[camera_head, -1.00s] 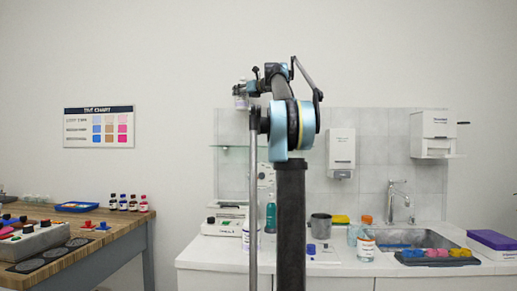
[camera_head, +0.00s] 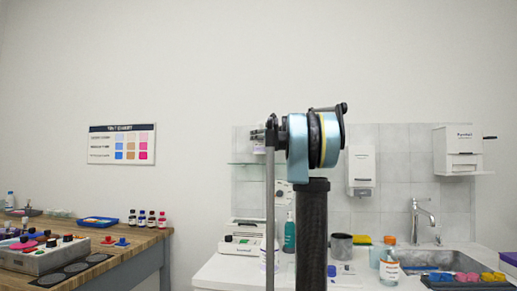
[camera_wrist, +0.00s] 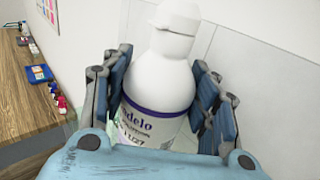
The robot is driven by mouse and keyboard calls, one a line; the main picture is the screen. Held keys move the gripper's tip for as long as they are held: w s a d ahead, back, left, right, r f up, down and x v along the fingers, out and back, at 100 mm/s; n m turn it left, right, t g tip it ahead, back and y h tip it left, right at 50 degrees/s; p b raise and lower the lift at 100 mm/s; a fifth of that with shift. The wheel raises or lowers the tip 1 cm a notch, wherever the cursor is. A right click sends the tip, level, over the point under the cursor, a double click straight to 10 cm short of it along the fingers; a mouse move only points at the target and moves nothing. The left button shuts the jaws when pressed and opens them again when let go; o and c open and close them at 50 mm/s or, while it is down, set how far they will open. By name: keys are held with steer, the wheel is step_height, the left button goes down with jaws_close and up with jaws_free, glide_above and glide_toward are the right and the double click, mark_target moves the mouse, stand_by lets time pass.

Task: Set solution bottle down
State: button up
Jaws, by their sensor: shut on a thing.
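In the wrist view my gripper (camera_wrist: 163,70) is shut around a white bottle (camera_wrist: 160,75) with a white cap and a label with purple bands; part of its print reads "delo". I take it to be the solution bottle. A finger presses each side of its body, and its base is hidden by my gripper. In the head view my arm stands in the middle and mostly hides the gripper; I cannot clearly make out the held bottle there. No supporting surface shows directly under the bottle.
At left, a wooden table (camera_head: 120,252) carries small bottles, a blue tray (camera_head: 98,222) and a control box (camera_head: 45,254).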

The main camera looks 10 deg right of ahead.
mark_target(260, 144)
steer(key=shift+f, duration=2.1)
steer(key=o, duration=1.5)
steer(key=v, duration=1.2)
